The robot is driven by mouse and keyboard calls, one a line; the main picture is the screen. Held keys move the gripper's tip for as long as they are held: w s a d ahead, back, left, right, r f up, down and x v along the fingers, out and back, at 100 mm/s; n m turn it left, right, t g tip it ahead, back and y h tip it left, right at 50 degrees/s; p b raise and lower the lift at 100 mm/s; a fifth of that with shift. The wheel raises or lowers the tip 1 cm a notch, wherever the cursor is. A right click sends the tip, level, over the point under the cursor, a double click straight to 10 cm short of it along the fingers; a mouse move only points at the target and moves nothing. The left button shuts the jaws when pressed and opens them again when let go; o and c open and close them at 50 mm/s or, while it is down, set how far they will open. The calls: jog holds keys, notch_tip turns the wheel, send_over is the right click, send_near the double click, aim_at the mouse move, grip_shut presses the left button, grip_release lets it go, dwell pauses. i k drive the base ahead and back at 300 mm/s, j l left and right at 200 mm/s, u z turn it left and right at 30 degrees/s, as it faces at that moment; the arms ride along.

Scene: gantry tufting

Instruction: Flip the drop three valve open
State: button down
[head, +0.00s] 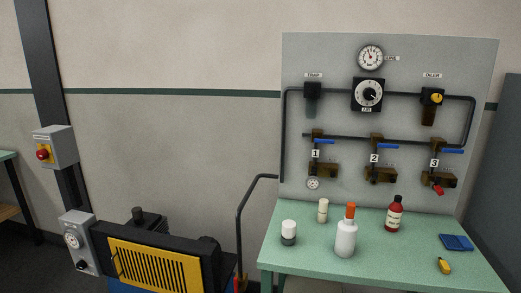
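A grey panel (470,75) stands upright behind a green-topped table. The drop marked 3 (434,163) is the rightmost of three on it. Its valve has a blue lever handle (453,151) that lies about level and points right, across the drop. A brass-coloured fitting (432,179) sits below it, with a small red piece (438,190) at its bottom. Drops 1 and 2 have similar blue handles, the drop 1 handle (325,142) and the drop 2 handle (388,149), both also about level. My gripper is not in view.
The green table (390,258) holds a white bottle with an orange cap (346,238), a red bottle (394,215), two small containers, a blue item (456,242) and a yellow item (444,266). A yellow-grilled machine (155,268) stands at lower left, with a bent pipe beside the table.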

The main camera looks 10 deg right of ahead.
aim_at(444, 149)
jog(key=z, duration=1.35)
